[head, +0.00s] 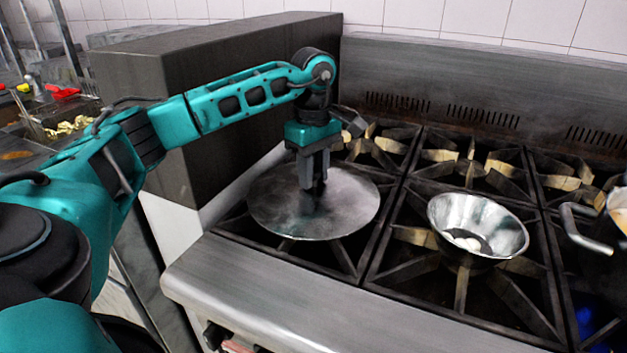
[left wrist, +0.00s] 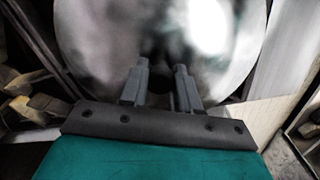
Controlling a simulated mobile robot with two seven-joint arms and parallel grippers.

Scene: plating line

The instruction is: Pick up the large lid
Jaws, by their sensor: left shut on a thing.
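The large lid (head: 350,203) is a round, flat, grey metal disc. In the head view it is at the left front burner of the stove, and I cannot tell whether it touches the grate. My left gripper (head: 313,188) points down at the lid's middle and is shut on it; the fingers hide the grip point. In the left wrist view the lid (left wrist: 100,45) fills the top, with the two fingers (left wrist: 161,85) in front of its dark middle. My right gripper is not in view.
A metal bowl (head: 478,216) with small white things inside stands on the middle front burner. A pot with a curved handle (head: 580,228) is at the right edge. A dark tall block (head: 215,95) stands left of the stove. The back burners look bare.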

